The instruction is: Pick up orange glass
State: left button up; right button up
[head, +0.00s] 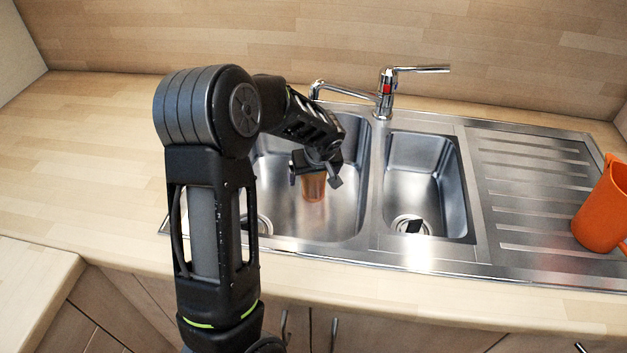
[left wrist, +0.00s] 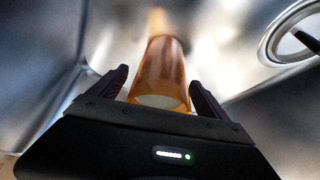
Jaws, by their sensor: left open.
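The orange glass (head: 313,187) stands in the large left basin of the sink (head: 340,222). My left gripper (head: 315,172) reaches down into that basin from above, and its jaws hide the top of the glass. In the left wrist view the translucent orange glass (left wrist: 163,72) lies between the two dark fingers of the gripper (left wrist: 160,90). The fingers are open, one on each side of the glass, with a visible gap at the left finger. Whether the right finger touches the glass is hard to tell. My right gripper is in neither view.
The chrome tap (head: 384,92) stands behind the basins, its spout over the left one. The smaller right basin (head: 418,180) and ribbed drainer (head: 525,180) lie to the right. An orange jug (head: 600,215) stands at the drainer's right end. The left counter (head: 90,150) is clear.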

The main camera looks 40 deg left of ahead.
pick_arm(q)
jog(key=shift+w+a+f, duration=0.2)
jog(key=shift+a+f, duration=0.05)
jog(key=shift+f, duration=0.4)
jog(key=shift+c, duration=0.2)
grip_shut()
dwell(0.7)
